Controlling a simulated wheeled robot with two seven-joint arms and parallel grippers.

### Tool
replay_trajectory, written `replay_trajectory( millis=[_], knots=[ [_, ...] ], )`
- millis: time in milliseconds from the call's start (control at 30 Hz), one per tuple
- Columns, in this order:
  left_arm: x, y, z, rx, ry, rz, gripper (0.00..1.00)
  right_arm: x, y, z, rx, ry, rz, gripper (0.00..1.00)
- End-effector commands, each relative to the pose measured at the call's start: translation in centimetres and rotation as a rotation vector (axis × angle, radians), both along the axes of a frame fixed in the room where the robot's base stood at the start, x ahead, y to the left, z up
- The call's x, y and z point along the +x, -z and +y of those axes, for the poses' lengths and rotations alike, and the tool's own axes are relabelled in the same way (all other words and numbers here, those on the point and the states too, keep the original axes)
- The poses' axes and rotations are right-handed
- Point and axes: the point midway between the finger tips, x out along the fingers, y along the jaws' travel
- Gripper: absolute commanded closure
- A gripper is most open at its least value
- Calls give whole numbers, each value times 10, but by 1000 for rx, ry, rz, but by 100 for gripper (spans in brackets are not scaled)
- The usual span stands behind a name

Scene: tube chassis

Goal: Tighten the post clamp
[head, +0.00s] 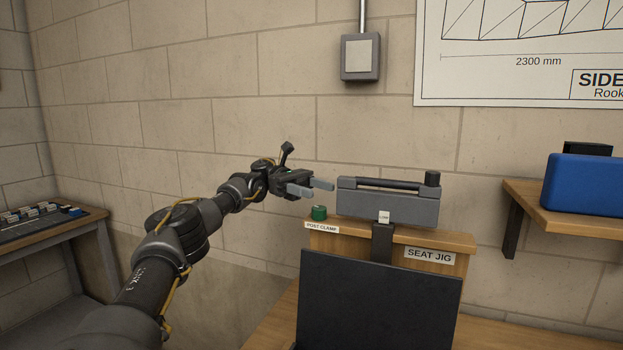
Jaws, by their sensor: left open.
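A green knob (319,213) sits on the left end of a wooden stand (455,243), above a white label (322,227) reading POST CLAMP. My left gripper (319,189) is open and appears empty, with its two grey fingers just above the knob in the picture. I cannot tell how far it is from the knob in depth. A grey jig block (410,210) with a black bar along its top is right of the fingers. A black post (382,243) shows below it, and a small white tag hangs at its front. My right gripper is not in view.
A dark upright panel (378,303) stands in front of the stand and hides its lower part. A blue case (590,186) sits on a wall shelf (525,195) at right. A bench (70,225) with small parts is at far left. The wall is close behind.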

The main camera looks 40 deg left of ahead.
Motion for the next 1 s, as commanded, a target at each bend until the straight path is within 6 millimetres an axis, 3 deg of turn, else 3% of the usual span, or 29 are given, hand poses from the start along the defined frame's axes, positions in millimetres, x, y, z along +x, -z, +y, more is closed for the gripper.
replay_trajectory(
  millis=[167, 300, 533, 700, 1000],
  knots=[
    [-25, -33, -18, 0, 3, -9, 45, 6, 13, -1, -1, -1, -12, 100],
    [-45, -42, -33, 1, 3, -7, 45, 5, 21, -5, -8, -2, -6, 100],
    [-76, -61, -58, 1, 2, -6, 45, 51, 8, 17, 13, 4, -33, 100],
    [-88, -69, -68, 0, 0, -2, 45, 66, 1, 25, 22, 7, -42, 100],
    [-92, -72, -72, -1, 0, -1, 45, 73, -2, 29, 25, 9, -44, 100]
  ],
)
